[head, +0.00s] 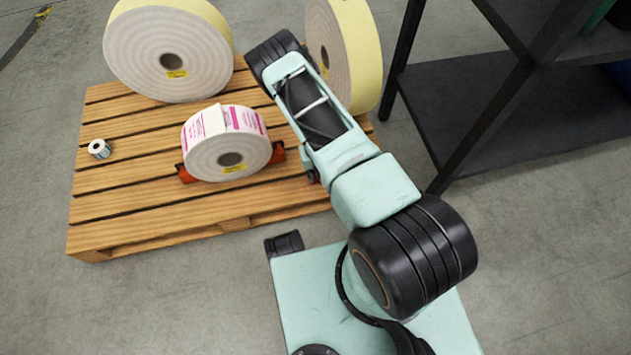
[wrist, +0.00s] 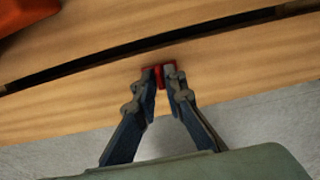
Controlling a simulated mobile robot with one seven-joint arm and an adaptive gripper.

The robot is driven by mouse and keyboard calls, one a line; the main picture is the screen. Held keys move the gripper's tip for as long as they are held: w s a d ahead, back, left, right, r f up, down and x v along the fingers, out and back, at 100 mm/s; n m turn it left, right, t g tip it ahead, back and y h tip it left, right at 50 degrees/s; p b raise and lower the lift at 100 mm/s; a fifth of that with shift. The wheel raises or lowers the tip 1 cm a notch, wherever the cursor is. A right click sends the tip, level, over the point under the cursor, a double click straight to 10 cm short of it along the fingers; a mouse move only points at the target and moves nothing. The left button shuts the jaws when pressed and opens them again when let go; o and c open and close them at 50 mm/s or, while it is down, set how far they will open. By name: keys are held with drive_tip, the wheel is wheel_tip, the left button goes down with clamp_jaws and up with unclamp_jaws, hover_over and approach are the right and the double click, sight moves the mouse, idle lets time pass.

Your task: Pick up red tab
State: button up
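The red tab (wrist: 160,78) is small and sits at the fingertips of my gripper (wrist: 161,75) in the wrist view, low over the pallet boards near the pallet's edge. The two fingers are drawn close together, with red filling the narrow gap between them and showing just beyond their tips. My gripper looks shut on the tab. Whether the tab touches the wood cannot be told. In the head view my arm hides the tab and most of the gripper.
The wooden pallet (head: 120,215) bears two large rolls (head: 170,55) (head: 350,45), a pink-printed label roll (head: 225,145) on an orange-red holder (head: 278,152), and a small roll (head: 99,149). A dark shelf rack (head: 510,110) stands at the right. Grey floor is clear in front of the pallet.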

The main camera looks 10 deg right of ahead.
drive_tip(key=shift+f, duration=0.15)
drive_tip(key=shift+c, duration=0.3)
clamp_jaws()
